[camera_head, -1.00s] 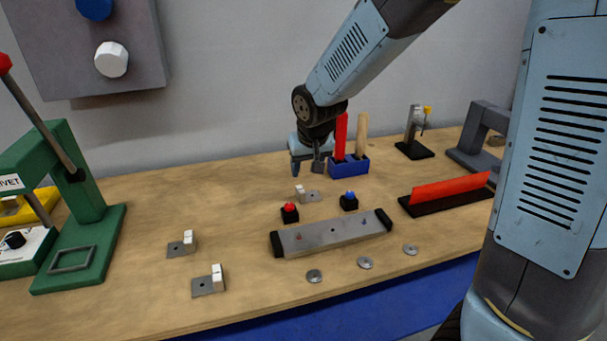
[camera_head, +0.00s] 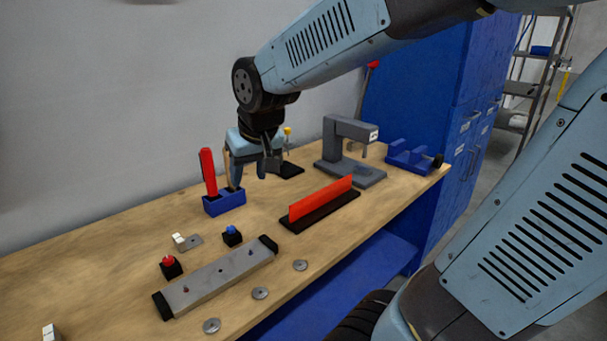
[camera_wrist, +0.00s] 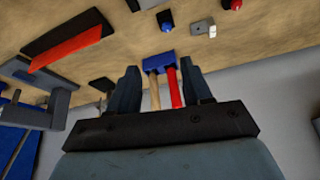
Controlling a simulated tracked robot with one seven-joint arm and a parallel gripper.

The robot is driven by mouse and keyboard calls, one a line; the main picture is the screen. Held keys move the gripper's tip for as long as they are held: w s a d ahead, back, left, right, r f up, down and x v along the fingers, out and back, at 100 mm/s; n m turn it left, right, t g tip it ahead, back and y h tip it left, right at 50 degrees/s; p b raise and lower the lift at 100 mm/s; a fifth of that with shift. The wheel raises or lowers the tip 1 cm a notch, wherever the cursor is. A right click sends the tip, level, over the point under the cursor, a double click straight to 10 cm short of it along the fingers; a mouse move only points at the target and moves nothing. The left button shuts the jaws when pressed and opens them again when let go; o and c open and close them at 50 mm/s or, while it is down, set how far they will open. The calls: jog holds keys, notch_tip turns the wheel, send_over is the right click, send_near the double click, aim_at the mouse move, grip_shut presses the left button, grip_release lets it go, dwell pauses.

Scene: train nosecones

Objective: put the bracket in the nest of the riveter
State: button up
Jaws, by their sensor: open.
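A bracket, a small grey plate with a white upright block (camera_head: 186,241), lies on the bench behind the red and blue buttons. It also shows at the upper right of the wrist view (camera_wrist: 203,28). Another white block (camera_head: 51,332) is cut off at the bottom left edge; its plate is out of frame. My gripper (camera_head: 254,174) is open and empty above the back of the bench, to the right of and farther back than the bracket. In the wrist view its fingers (camera_wrist: 160,68) stand apart.
A blue holder (camera_head: 225,203) with a red and a wooden handle stands close by my gripper. A long metal bar fixture (camera_head: 220,277), several washers, a red strip on a black base (camera_head: 320,203), a grey press (camera_head: 350,150) and a blue vise-like block (camera_head: 410,157) stand around.

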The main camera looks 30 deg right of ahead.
jog(key=s+d+r, duration=0.1)
jog(key=s+d, duration=0.2)
jog(key=s, duration=0.3)
jog(key=s+d+r+m+h, duration=0.1)
jog(key=s+d+r, duration=0.1)
jog(key=s, duration=0.4)
jog(key=shift+d+r+t, duration=0.2)
jog(key=shift+d+t, duration=0.1)
jog(key=shift+d, duration=0.3)
